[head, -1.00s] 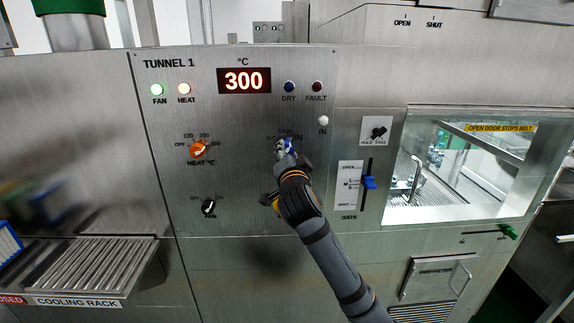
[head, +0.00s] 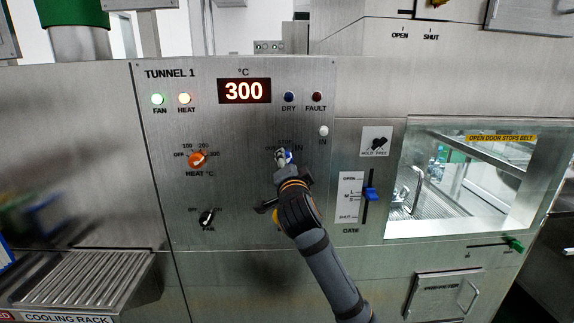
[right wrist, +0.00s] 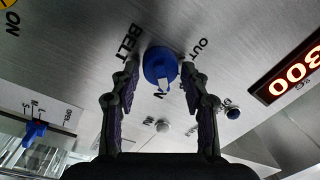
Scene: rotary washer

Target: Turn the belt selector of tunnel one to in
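The belt selector is a round blue knob on the steel panel, seen between my right fingers in the right wrist view (right wrist: 153,66). The words BELT, OUT and IN are printed around it. Its raised grip points toward the lower side in that view, near IN; the exact setting is unclear. In the head view my right gripper (head: 284,157) covers most of the knob and part of its lettering. In the right wrist view its fingers (right wrist: 160,76) are open, one on each side of the knob, with small gaps visible. My left gripper is not in view.
The TUNNEL 1 panel also has an orange heat knob (head: 197,159), a black fan knob (head: 207,217), a red 300 display (head: 244,91) and an unlit white IN lamp (head: 323,131). A blue gate slider (head: 371,194) and a glazed opening are to the right.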

